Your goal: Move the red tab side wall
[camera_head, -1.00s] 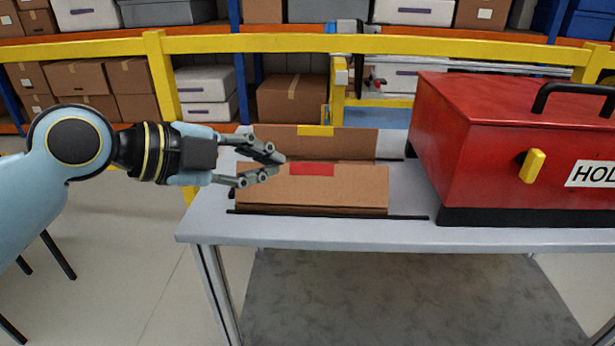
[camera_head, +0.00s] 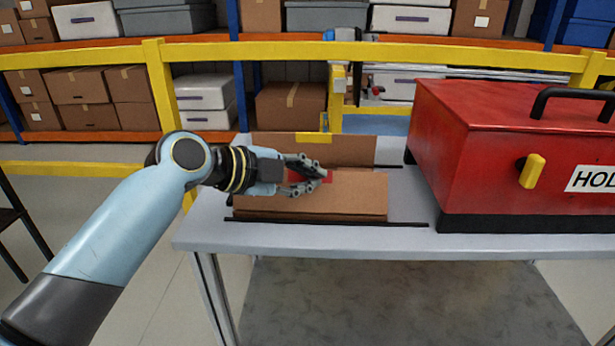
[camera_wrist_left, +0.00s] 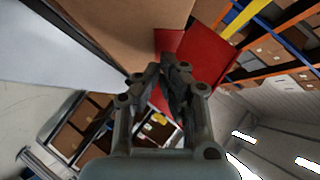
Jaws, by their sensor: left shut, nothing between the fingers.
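The brown cardboard wall with the red tab (camera_head: 355,197) stands on the near side of the table, in front of a second cardboard wall with a yellow tab (camera_head: 285,147). Part of the red tab (camera_head: 328,178) shows behind the fingertips of my left gripper (camera_head: 322,175); the gripper hides the rest. This gripper is shut and empty at the tab. In the left wrist view its fingers (camera_wrist_left: 167,75) are together below a large cardboard face (camera_wrist_left: 120,28). Red surfaces show just past them; I cannot tell how much of that is the tab. My right gripper is not in view.
A large red box (camera_head: 460,150) with a black handle stands on the table to the right. A dark rail (camera_head: 400,224) lies along the table's front. A yellow barrier (camera_head: 240,47) and shelves of boxes are behind.

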